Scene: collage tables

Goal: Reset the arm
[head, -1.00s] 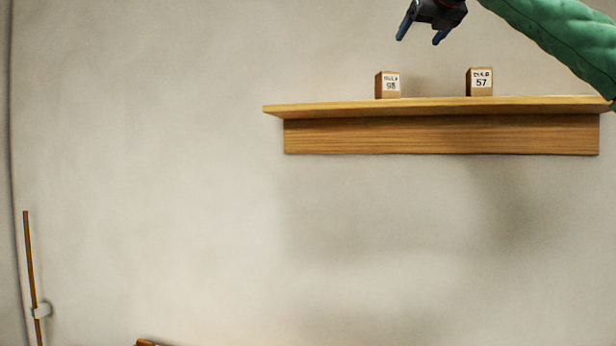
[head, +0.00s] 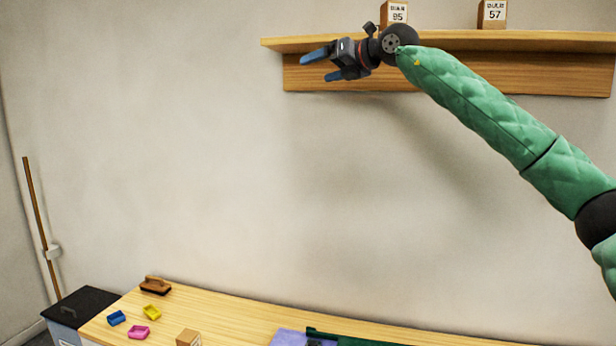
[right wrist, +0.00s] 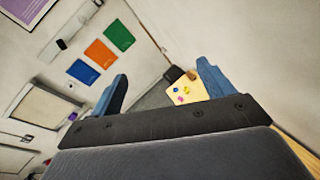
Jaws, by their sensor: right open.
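My right gripper (head: 322,66) is open and empty in the head view, its blue fingers pointing left. It is in front of the wooden wall shelf (head: 440,73), toward the shelf's left end. My right arm, in a green quilted sleeve, comes in from the right edge. In the right wrist view the two blue fingers (right wrist: 165,95) stand wide apart with nothing between them but the distant room. My left gripper is in neither view.
Two labelled wooden blocks stand on the shelf, one at left (head: 394,14) and one at right (head: 492,14). Below is a wooden table (head: 235,318) with a brush (head: 155,286), small coloured trays (head: 139,332) and a block (head: 188,338). A dark-lidded bin (head: 80,303) stands at left.

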